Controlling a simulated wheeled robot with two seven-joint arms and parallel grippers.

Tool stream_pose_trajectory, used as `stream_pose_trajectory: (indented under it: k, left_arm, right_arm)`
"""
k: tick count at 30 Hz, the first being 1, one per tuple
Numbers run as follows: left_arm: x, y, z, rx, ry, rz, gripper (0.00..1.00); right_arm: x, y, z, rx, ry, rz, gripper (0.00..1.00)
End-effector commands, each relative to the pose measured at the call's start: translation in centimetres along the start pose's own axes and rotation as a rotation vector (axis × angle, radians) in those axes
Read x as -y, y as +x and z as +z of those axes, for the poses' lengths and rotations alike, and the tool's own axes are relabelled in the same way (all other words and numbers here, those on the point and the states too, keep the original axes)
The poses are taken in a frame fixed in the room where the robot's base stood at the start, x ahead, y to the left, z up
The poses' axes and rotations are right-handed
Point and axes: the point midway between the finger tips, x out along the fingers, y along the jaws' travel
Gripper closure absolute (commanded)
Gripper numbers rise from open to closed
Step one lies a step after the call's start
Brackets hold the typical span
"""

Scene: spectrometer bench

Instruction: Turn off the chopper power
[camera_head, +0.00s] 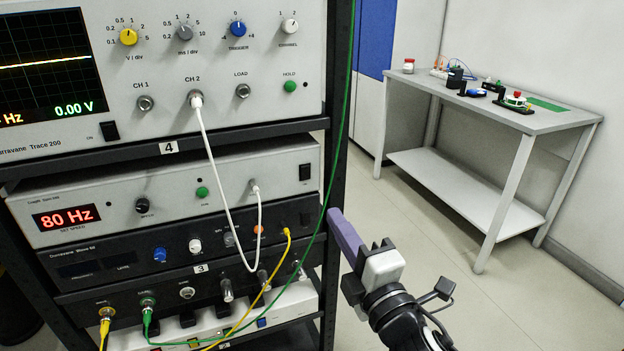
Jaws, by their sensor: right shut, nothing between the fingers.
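The light grey unit with a red 80 Hz display (66,217), which looks like the chopper controller, sits in the rack below the oscilloscope. Its display is lit. A black rocker switch (305,173) is at the right end of its front panel. Its on or off position is too small to read. My left gripper is not in view.
The oscilloscope (215,60) has its own black switch (110,130). A white cable (217,165) and a green cable (325,190) hang across the rack front. The rack post (337,100) stands beside my gripper. A grey table (440,90) with small parts stands back right; open floor lies between.

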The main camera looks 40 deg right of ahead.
Motion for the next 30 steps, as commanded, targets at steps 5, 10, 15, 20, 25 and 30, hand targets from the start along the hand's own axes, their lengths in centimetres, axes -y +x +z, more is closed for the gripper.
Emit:
stream_pose_trajectory:
  k: [5, 10, 15, 20, 25, 30]
  left_arm:
    - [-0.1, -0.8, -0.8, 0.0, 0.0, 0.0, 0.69]
    - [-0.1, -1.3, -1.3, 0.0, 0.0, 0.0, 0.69]
    - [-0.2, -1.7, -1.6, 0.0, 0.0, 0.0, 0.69]
    - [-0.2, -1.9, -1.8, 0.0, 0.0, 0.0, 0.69]
    - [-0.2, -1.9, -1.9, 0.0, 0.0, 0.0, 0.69]
    - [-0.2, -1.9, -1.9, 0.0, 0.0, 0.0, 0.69]
  right_arm:
    - [-0.5, 3.4, 0.0, -0.001, -0.002, 0.006, 1.0]
    - [-0.5, 7.2, 0.0, 0.0, -0.002, 0.004, 1.0]
    - [-0.4, 10.3, 0.0, 0.0, 0.0, 0.003, 1.0]
    - [-0.2, 12.2, 0.0, -0.001, -0.001, 0.002, 1.0]
    - [-0.1, 12.9, 0.0, -0.001, 0.0, 0.001, 1.0]
    - [-0.1, 13.0, 0.0, -0.001, 0.0, 0.001, 1.0]
